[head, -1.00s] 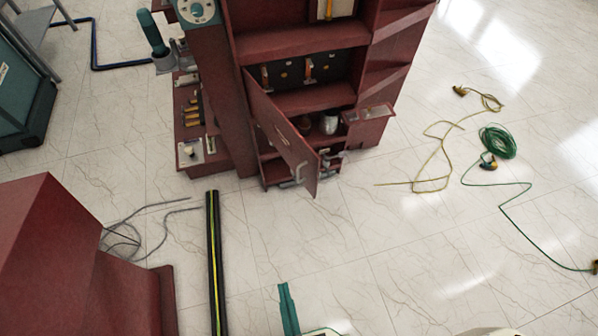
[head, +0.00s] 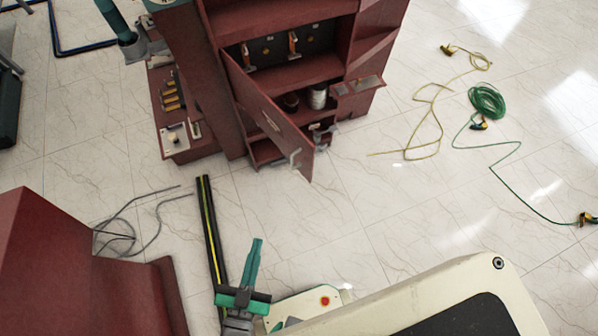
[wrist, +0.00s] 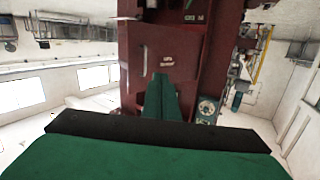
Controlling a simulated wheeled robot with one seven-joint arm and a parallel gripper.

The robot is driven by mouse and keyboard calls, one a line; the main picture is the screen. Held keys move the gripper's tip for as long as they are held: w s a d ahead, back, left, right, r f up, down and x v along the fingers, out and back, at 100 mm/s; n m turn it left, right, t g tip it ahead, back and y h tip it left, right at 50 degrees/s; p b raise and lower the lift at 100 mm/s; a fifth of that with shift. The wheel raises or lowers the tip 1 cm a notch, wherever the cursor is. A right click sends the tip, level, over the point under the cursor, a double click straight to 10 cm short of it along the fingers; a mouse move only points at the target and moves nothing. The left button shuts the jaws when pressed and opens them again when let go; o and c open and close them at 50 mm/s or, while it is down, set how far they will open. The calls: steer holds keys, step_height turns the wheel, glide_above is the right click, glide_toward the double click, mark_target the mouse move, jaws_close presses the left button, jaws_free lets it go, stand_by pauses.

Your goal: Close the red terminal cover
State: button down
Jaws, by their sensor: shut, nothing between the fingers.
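The red terminal cover (head: 270,115) is a flat dark-red door hinged on the left of the lower opening of the red cabinet. It stands open, swung out toward me, with a pale handle (head: 296,159) near its free edge. In the wrist view, a red panel with white lettering (wrist: 175,45), which looks like the cover, lies beyond my fingertips. My gripper (head: 257,243) has green fingers pressed together, pointing toward the cabinet. It is empty and apart from the cover, with floor between them. The shut fingers also show in the wrist view (wrist: 160,80).
Shelves (head: 285,72) with switches and jars show inside the cabinet. A black-and-yellow pole (head: 208,225) lies on the floor left of my gripper. A red block (head: 80,260) stands at lower left. Yellow (head: 435,115) and green cables (head: 487,100) lie right; the floor before the cover is clear.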

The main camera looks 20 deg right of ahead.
steer(key=w+m+g+h, duration=0.3)
steer(key=w+m+h, duration=0.1)
steer(key=w+h, duration=0.1)
steer(key=m+g+h, duration=0.3)
steer(key=g+h, duration=0.1)
steer(key=g, duration=0.2)
glide_toward(309, 167)
steer(key=x, duration=0.6)
steer(key=shift+s+d+r, duration=0.15)
steer(key=shift+d+r, duration=0.05)
steer(key=shift+d, duration=0.1)
steer(key=shift+d+t, duration=0.1)
steer(key=shift+t, duration=0.2)
